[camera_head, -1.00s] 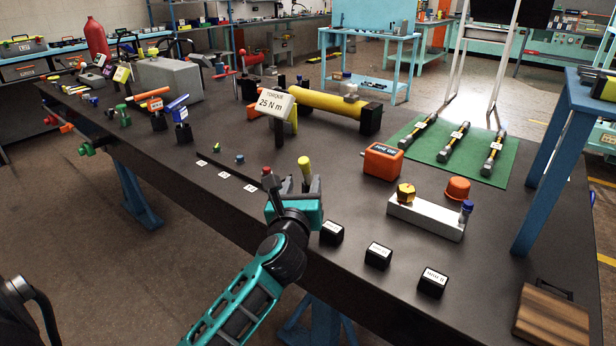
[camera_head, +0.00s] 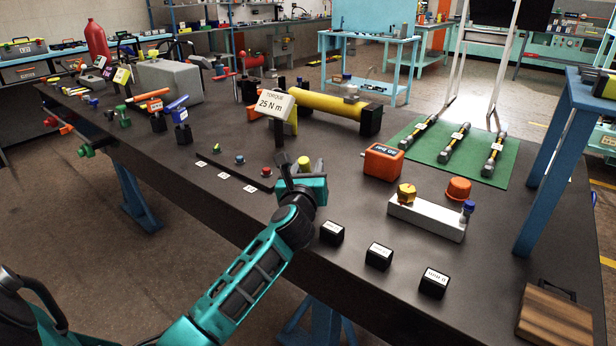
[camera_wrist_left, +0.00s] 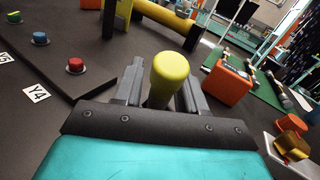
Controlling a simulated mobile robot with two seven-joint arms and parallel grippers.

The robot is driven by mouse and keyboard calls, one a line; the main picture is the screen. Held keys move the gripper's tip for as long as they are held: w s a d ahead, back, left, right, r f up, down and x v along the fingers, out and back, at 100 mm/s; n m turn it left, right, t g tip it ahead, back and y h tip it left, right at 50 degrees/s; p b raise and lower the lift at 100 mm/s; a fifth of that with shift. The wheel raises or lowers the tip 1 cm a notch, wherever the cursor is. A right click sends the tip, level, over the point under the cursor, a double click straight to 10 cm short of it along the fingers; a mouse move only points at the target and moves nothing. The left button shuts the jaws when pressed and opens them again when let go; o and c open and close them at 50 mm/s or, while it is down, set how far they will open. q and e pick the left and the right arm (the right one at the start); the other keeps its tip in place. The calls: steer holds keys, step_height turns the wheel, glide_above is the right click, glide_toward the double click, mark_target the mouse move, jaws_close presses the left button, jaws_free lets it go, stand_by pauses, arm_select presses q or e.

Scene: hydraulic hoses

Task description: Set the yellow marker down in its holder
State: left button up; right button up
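The yellow marker (camera_head: 303,162) stands upright between the fingers of my left gripper (camera_head: 299,168). In the left wrist view the rounded yellow head of the marker (camera_wrist_left: 170,70) rises between the two grey fingers (camera_wrist_left: 160,92), which lie close on both sides of its stem. Whether both fingers press on it is hard to tell. The palm hides the marker's foot. A low black strip (camera_head: 228,163) left of the gripper carries a green cap (camera_head: 217,147), a blue cap (camera_head: 239,159) and a red cap (camera_head: 266,170). My right gripper is not in view.
White label cards (camera_head: 225,175) lie before the strip. Several black label blocks (camera_head: 378,256) stand along the front edge. A torque sign (camera_head: 270,103) stands behind the gripper. An orange box (camera_head: 382,161) and a grey block with knobs (camera_head: 426,217) are to the right.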

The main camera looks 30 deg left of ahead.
arm_select(q)
jaws_close()
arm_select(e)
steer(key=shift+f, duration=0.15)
arm_select(q)
step_height(320, 180, up, 20)
steer(key=p, duration=0.6)
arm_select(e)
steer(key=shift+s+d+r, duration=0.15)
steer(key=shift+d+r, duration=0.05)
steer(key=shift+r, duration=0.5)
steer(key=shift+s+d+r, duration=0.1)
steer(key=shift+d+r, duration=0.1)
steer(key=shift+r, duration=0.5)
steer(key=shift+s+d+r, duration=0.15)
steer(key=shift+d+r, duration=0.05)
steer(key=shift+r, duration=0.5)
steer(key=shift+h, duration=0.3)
arm_select(q)
steer(key=shift+r, duration=0.1)
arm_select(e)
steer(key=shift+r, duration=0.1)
arm_select(q)
steer(key=shift+p, duration=0.35)
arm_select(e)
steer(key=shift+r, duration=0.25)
